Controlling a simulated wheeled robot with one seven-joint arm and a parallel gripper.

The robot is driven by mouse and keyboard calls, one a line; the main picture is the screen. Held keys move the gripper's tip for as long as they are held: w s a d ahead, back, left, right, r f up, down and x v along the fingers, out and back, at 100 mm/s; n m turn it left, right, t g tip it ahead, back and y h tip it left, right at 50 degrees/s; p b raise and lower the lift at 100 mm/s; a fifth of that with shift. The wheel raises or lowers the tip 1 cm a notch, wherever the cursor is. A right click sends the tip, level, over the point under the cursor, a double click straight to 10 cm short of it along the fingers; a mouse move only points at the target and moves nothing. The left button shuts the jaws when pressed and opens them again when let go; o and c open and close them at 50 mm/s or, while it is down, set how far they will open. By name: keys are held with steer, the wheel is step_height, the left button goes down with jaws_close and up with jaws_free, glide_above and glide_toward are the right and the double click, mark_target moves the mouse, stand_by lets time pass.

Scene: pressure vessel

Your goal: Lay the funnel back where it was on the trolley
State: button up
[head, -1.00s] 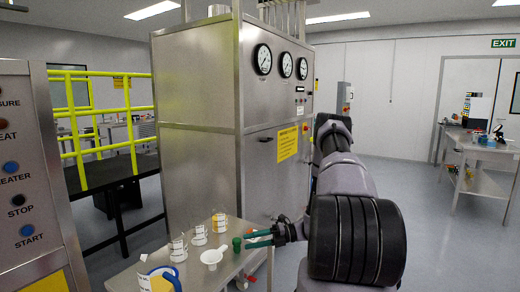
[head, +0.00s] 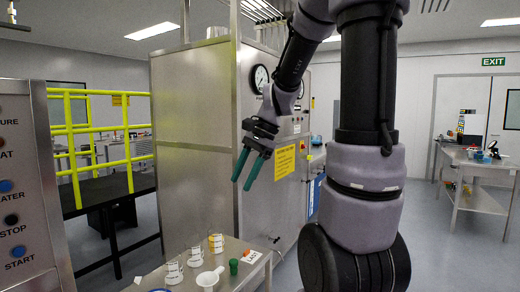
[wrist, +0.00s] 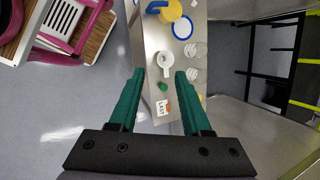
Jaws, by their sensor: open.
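The white funnel (head: 209,278) lies on the steel trolley (head: 238,262), near its middle in the head view. It also shows from above in the wrist view (wrist: 168,65), with a white handle or spout pointing up and to the left. My gripper (head: 248,170) has green fingers, is open and empty, and is raised well above the trolley in front of the steel cabinet. In the wrist view my gripper (wrist: 160,78) looks down with the fingers spread and the funnel beyond their tips, not touching it.
Several labelled beakers (head: 195,256) stand beside the funnel. A green stopper (head: 233,267) and an orange item (head: 246,253) stand near the trolley's end, by a label card (head: 252,257). A yellow jug (wrist: 171,10) and a blue-rimmed container (wrist: 182,28) are farther along.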

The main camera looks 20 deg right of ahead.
steer(key=s+r+n+t+h, duration=0.2)
steer(key=s+r+n+t, duration=0.3)
steer(key=s+r+n, duration=0.3)
steer(key=shift+s+d+r+t+h, duration=0.2)
steer(key=shift+s+r+t+h, duration=0.3)
steer(key=shift+s, duration=0.65)
